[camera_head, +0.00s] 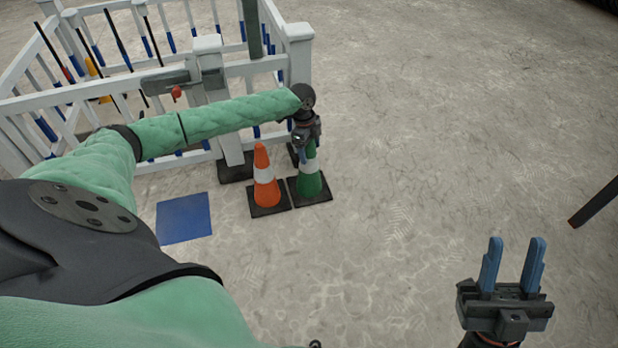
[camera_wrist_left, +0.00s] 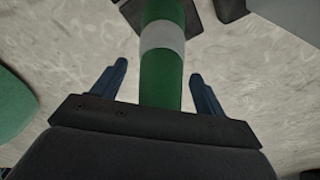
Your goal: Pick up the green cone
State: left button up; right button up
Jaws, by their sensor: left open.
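The green cone (camera_head: 309,181) has a white band and a dark square base and stands upright on the floor beside the white fence. My left gripper (camera_head: 305,146) is at the upper part of the cone, whose top it hides in the head view. In the left wrist view the green cone (camera_wrist_left: 161,78) runs between the two blue fingers of my left gripper (camera_wrist_left: 157,85), with gaps on both sides. The fingers are open and apart from it. My right gripper (camera_head: 513,262) is open and empty at the lower right, away from the cone.
An orange cone (camera_head: 264,182) with a white band stands close to the left of the green cone. A blue square (camera_head: 184,218) lies on the floor farther left. The white fence (camera_head: 299,62) stands behind. A dark bar (camera_head: 596,202) is at the right edge. The floor between is clear.

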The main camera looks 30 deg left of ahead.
pick_arm(q)
grip_shut()
jog(key=shift+r, duration=0.1)
